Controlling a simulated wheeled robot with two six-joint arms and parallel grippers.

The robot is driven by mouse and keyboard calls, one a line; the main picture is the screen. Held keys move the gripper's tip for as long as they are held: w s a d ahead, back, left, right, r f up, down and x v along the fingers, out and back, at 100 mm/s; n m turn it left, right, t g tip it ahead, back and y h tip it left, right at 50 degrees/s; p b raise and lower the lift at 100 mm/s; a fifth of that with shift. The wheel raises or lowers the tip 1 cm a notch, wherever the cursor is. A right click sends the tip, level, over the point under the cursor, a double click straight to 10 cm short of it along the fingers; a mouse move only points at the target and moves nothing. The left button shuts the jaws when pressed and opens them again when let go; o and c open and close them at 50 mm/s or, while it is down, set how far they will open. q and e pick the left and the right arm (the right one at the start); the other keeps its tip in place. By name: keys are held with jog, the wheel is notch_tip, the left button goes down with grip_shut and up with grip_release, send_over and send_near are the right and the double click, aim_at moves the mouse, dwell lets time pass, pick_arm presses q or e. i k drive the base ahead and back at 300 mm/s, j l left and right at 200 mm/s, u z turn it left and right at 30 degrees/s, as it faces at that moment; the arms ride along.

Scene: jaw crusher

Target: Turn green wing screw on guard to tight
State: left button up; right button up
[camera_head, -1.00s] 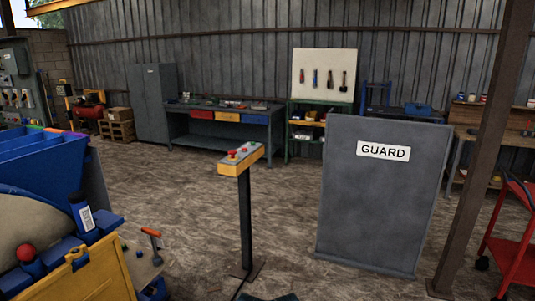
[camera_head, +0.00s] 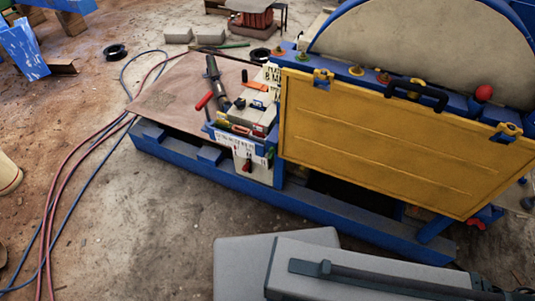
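A yellow guard panel (camera_head: 385,140) covers the near side of a blue machine at the right in the head view. Several small fasteners sit along its top edge, including a yellow-orange one (camera_head: 357,70) and a reddish one (camera_head: 383,77). Neither of my grippers shows in the head view.
A red ball knob (camera_head: 484,93) stands above the panel. A blue base beam (camera_head: 320,211) runs along the machine's foot. Loose tools lie left of the panel, with a red-handled one (camera_head: 204,101). Red and blue hoses (camera_head: 58,190) cross the floor at left. Bare concrete (camera_head: 160,235) lies in front.

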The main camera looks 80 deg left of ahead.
aim_at(272, 149)
jog(key=u, duration=2.85)
jog(key=k+j, duration=0.1)
